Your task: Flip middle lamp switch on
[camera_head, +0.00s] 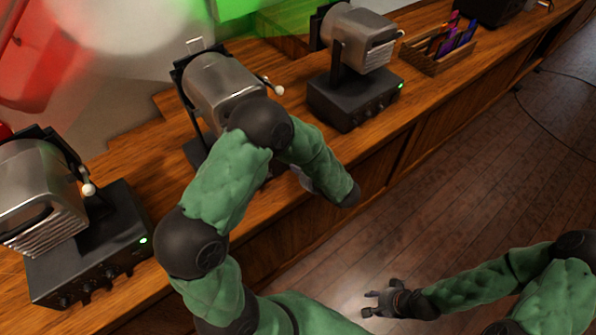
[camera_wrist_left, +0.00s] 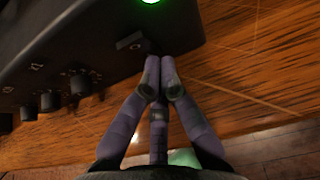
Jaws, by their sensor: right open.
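The middle lamp (camera_head: 222,85) is a silver housing on a dark stand; my left arm covers most of its base in the head view. In the left wrist view, a black base (camera_wrist_left: 100,25) shows several round knobs (camera_wrist_left: 80,84), a small switch (camera_wrist_left: 130,42) and a lit green light (camera_wrist_left: 152,2). My left gripper (camera_wrist_left: 160,68) has its fingertips together with nothing between them, just below the switch and close to the base's front edge; contact cannot be told. My right gripper (camera_head: 376,300) is open and empty over the floor.
A left lamp (camera_head: 40,195) and a right lamp (camera_head: 358,40) stand on the wooden desk (camera_head: 290,105), each with a green light lit. A wooden holder (camera_head: 440,55) with colored items stands further right.

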